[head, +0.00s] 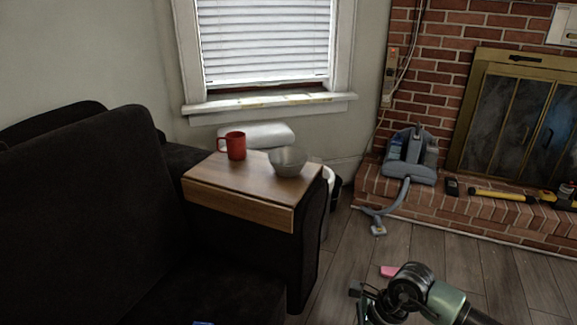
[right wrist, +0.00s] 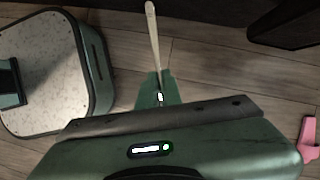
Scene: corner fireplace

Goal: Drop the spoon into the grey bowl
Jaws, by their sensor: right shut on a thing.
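The grey bowl (head: 287,162) stands upright on the wooden tray top (head: 235,190) over the sofa's arm. A red mug (head: 236,146) stands to its left. My right gripper (head: 359,291) is low over the floor, in front of and to the right of the tray top, well apart from the bowl. In the right wrist view, my right gripper (right wrist: 158,92) is shut on a pale, slim spoon (right wrist: 153,42). The spoon's handle points away from the jaws. Its other end is hidden. My left gripper is not in view.
A dark sofa (head: 80,200) fills the left. A pink object (head: 388,271) lies on the wooden floor near my right arm. A grey vacuum head (head: 410,155) and a yellow-handled tool (head: 498,195) lie on the brick hearth. Floor between sofa and hearth is mostly clear.

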